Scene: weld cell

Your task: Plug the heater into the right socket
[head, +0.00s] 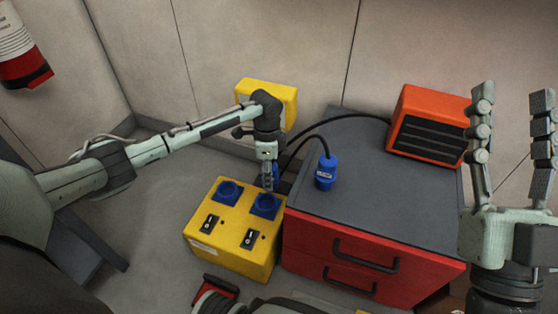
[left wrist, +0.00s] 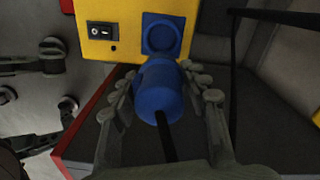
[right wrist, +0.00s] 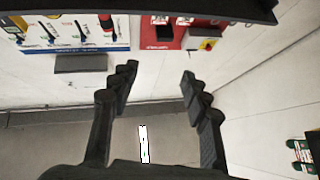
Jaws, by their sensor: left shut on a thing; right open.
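The yellow socket box (head: 231,251) has two blue sockets on top, the left socket (head: 228,192) and the right socket (head: 265,207), each with a switch. My left gripper (head: 268,182) is shut on a blue plug (left wrist: 158,92), just above and behind the right socket. The plug's cable runs towards the wrist camera; a blue socket (left wrist: 160,36) shows beyond it. Whether plug and socket touch is hidden. The orange heater (head: 428,125) stands on the cabinet. A second blue plug (head: 325,173) stands upright on the cabinet. My right gripper (head: 514,95) is open and empty at the right.
The grey-topped red cabinet (head: 352,248) stands right beside the socket box. Black cables (head: 310,129) arc over its rear left, close to my left gripper. A yellow box (head: 285,97) is behind my left wrist. The cabinet top's middle is clear.

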